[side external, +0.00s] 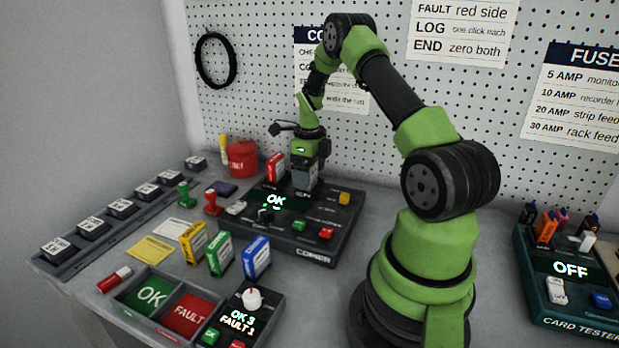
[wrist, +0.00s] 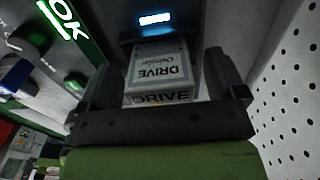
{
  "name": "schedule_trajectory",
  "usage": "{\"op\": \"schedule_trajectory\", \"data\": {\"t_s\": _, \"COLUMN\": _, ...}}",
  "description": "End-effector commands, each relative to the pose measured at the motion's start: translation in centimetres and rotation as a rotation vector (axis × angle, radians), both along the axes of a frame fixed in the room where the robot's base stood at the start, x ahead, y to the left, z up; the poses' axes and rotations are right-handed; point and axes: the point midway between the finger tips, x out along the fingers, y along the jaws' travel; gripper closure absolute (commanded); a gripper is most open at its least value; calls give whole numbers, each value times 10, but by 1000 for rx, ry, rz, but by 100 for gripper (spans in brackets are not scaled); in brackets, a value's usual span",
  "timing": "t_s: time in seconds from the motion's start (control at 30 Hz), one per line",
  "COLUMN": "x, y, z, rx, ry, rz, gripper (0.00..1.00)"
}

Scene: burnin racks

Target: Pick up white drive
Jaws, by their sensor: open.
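The white drive (wrist: 158,70) fills the space between the two dark fingers of my gripper (wrist: 162,66) in the wrist view. Its top and near face carry the word DRIVE. A finger stands on each side of it, and the jaws are open. Whether either finger touches it, I cannot tell. In the side view my gripper (side external: 304,176) points down at the back of the dark tester box (side external: 290,240) with the OK display. The drive is hard to make out there behind the fingers.
A red card (side external: 275,167) stands upright just left of my gripper. Yellow, green and blue cards (side external: 219,253) stand in front of the tester. A red canister (side external: 242,158) is at the back left. A pegboard wall (wrist: 290,100) is close on the right in the wrist view.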

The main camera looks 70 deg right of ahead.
Motion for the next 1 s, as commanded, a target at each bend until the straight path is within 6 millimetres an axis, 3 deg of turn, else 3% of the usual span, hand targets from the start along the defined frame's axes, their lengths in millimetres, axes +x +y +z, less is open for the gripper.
{"op": "schedule_trajectory", "data": {"t_s": 0.27, "x": 0, "y": 0, "z": -5, "rx": -1, "ry": -2, "rz": 0, "gripper": 11}}
{"op": "schedule_trajectory", "data": {"t_s": 0.5, "x": 0, "y": 0, "z": -5, "rx": -1, "ry": -1, "rz": 0, "gripper": 64}}
{"op": "schedule_trajectory", "data": {"t_s": 0.53, "x": 0, "y": 0, "z": -5, "rx": -1, "ry": -1, "rz": 0, "gripper": 66}}
{"op": "schedule_trajectory", "data": {"t_s": 0.83, "x": 1, "y": -1, "z": 1, "rx": -3, "ry": -3, "rz": 0, "gripper": 66}}
{"op": "schedule_trajectory", "data": {"t_s": 1.0, "x": 1, "y": -1, "z": 29, "rx": -5, "ry": -6, "rz": -1, "gripper": 66}}
